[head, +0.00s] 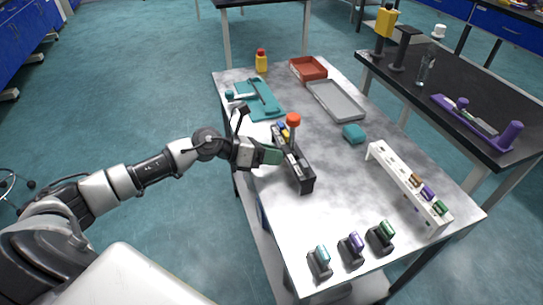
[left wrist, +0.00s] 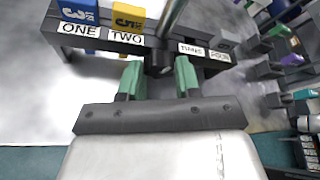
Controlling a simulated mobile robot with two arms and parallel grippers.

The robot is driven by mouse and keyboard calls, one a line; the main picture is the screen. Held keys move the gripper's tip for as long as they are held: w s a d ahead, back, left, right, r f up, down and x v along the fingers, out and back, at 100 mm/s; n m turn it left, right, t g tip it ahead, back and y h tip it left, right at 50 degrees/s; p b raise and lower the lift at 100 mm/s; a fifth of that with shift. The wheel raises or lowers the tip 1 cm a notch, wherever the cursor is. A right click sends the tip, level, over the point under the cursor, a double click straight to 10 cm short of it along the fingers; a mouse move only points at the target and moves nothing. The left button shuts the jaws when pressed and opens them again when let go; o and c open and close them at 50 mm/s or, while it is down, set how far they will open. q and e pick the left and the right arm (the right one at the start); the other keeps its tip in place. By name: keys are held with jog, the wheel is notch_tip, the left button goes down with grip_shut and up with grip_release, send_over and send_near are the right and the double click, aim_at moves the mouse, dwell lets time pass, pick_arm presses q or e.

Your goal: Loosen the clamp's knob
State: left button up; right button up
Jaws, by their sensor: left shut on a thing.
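A black holder block (head: 303,178) stands on the table, and in the left wrist view its front edge (left wrist: 92,36) carries labels such as ONE and TWO. An upright rod rises from it with an orange-red cap (head: 293,120) on top. In the left wrist view a dark knob-like part (left wrist: 158,66) shows at the rod's foot, on the block's front. My left gripper (head: 276,155) reaches the block from the left; its green fingers (left wrist: 159,78) stand on either side of that dark part, shut on it. Exact finger contact is hard to see. My right gripper is not in view.
Blue (left wrist: 82,14) and yellow (left wrist: 128,17) pieces sit in the block. A teal tray (head: 262,108), a grey tray (head: 345,117), a white rack (head: 391,177) and several small coloured-top blocks stand around. The table's left edge lies under my arm.

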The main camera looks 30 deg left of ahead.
pick_arm(q)
jog(key=shift+n+g+h, duration=0.4)
jog(key=shift+n+h, duration=0.2)
jog(key=shift+n, duration=0.3)
jog(key=shift+b, duration=0.3)
jog(key=o, duration=0.9)
jog(key=shift+o, duration=0.2)
jog(key=shift+s+a, duration=0.2)
jog(key=shift+a, duration=0.3)
jog(key=b+v, duration=0.1)
jog(key=v, duration=0.9)
